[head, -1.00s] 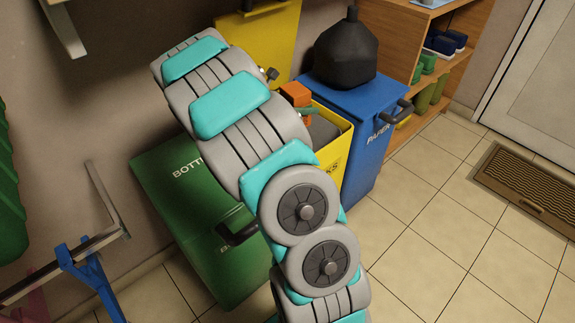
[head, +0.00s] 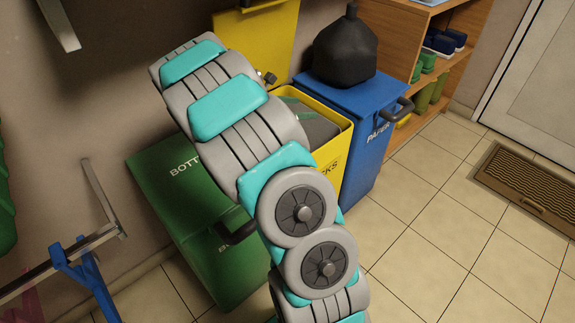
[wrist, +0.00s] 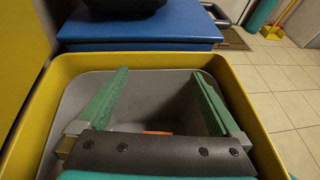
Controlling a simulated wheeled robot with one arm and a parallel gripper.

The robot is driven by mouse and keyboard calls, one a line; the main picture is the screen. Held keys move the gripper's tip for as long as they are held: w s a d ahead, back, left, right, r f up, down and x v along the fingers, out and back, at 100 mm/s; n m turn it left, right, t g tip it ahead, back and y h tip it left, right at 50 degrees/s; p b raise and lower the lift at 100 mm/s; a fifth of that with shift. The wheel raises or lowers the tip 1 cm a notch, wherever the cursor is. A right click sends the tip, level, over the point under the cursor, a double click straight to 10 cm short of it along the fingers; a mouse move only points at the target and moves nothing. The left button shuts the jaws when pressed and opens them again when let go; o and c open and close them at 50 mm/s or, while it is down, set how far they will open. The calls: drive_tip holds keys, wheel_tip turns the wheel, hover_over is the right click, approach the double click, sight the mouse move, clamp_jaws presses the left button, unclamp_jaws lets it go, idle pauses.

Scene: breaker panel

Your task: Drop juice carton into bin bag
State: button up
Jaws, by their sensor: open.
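The yellow bin (head: 330,157) stands open between the green and blue bins, with a grey bag (head: 318,128) lining it. In the wrist view, the yellow bin's rim (wrist: 150,60) surrounds the grey liner (wrist: 85,93). My gripper (wrist: 159,74) is open, its two green fingers spread over the bin's opening with nothing between them. A small orange patch (wrist: 158,132), apparently the juice carton, shows low inside the bag, just beyond the gripper's dark palm. The palm hides the rest of it. In the head view my arm covers most of the gripper, and the carton is not visible.
A blue paper bin (head: 362,110) with a black tied bag (head: 345,50) on its lid stands to the right. A closed green bottle bin (head: 180,190) stands to the left. A wooden shelf (head: 395,40) is behind.

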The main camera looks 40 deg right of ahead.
drive_tip(key=v, duration=0.7)
drive_tip(key=shift+a, duration=0.25)
drive_tip(key=shift+s+r, duration=0.1)
